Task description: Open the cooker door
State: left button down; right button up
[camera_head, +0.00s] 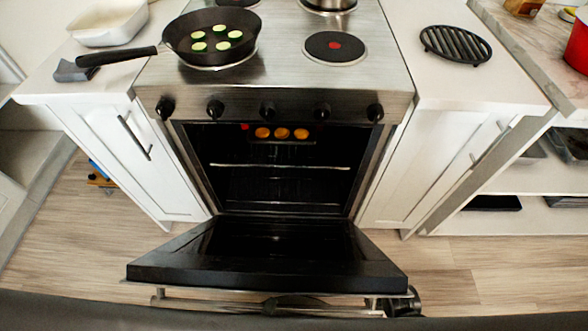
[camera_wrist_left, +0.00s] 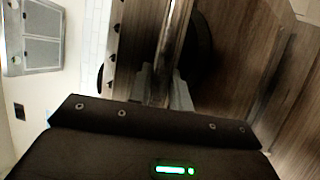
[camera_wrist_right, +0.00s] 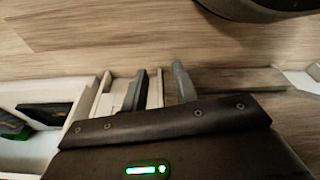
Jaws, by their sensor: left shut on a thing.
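The cooker (camera_head: 270,105) stands in the middle of the head view. Its black door (camera_head: 265,265) is swung down and far open, toward me, showing the dark oven inside. The metal door handle (camera_head: 225,304) runs along the door's outer edge, low in the picture. My left gripper (camera_wrist_left: 164,85) is closed around the metal handle bar, which passes between its fingers in the left wrist view. In the head view the grippers are mostly hidden around the handle's edge.
A pan (camera_head: 213,38) with zucchini slices sits on the cooktop. Round orange pieces (camera_head: 281,133) lie inside the oven. White cabinets (camera_head: 130,150) flank the cooker. A black grate (camera_head: 455,44) lies on the right counter. Open shelves (camera_head: 530,180) stand at right.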

jog(key=c, duration=0.5)
jog(key=shift+w+d+f, duration=0.1)
grip_shut()
jog(key=w+d+r+t+y, duration=0.2)
jog(key=w+d+r+t, duration=0.15)
jog(key=w, duration=0.35)
notch_tip(320, 180, up, 32)
jog(key=n+g+y, duration=0.7)
jog(key=g+y, duration=0.3)
jog(key=y, duration=0.4)
send_over(380, 272)
jog(key=w, duration=0.3)
jog(key=shift+s+f+t, duration=0.25)
jog(key=shift+s+f, duration=0.45)
jog(key=shift+s, duration=0.35)
jog(key=shift+s+f, duration=0.3)
jog(key=shift+s, duration=0.1)
